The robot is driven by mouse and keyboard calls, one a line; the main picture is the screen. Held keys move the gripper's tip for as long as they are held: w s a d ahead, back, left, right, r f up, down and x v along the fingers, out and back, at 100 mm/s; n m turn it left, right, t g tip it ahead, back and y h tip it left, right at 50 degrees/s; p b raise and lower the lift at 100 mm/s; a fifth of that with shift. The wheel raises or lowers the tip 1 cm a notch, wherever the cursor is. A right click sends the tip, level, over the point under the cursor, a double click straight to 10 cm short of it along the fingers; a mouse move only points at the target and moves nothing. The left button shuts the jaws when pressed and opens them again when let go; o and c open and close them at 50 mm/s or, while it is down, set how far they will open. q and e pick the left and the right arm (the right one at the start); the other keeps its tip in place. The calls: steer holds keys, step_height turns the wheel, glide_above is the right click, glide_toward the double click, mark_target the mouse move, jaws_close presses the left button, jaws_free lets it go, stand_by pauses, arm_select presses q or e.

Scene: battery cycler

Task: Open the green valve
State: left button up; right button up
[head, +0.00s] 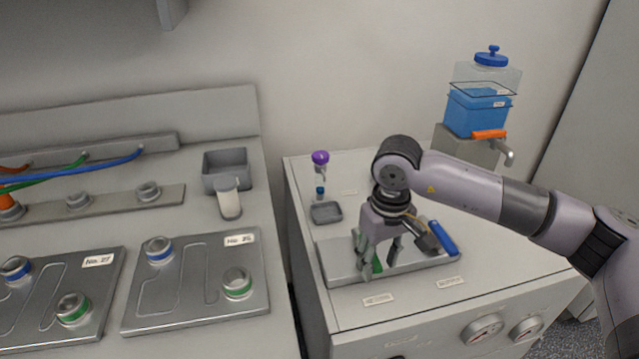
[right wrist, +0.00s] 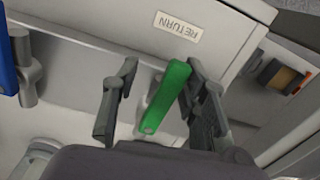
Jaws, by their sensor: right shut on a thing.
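The green valve's handle (head: 377,264) is on a grey block on the right-hand cabinet, mostly hidden by my right gripper in the head view. In the right wrist view the green handle (right wrist: 165,97) lies slanted between the two fingers, against the right finger. My right gripper (head: 379,262) points down with its fingers on either side of the handle and is shut on it. It also shows in the right wrist view (right wrist: 160,85). The handle's pivot is hard to make out. My left gripper is not in view.
A blue valve handle (head: 444,238) is right of the gripper on the same block. A small grey tray (head: 326,213) and a purple-capped item (head: 320,158) stand behind left. A blue tank (head: 478,112) with a tap stands at the back right. Gauges (head: 482,328) are on the cabinet front.

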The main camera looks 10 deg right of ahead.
steer(key=shift+d, duration=0.25)
step_height(320, 180, up, 8)
steer(key=p, duration=0.3)
steer(key=shift+s+d+p, duration=0.15)
steer(key=shift+p, duration=0.25)
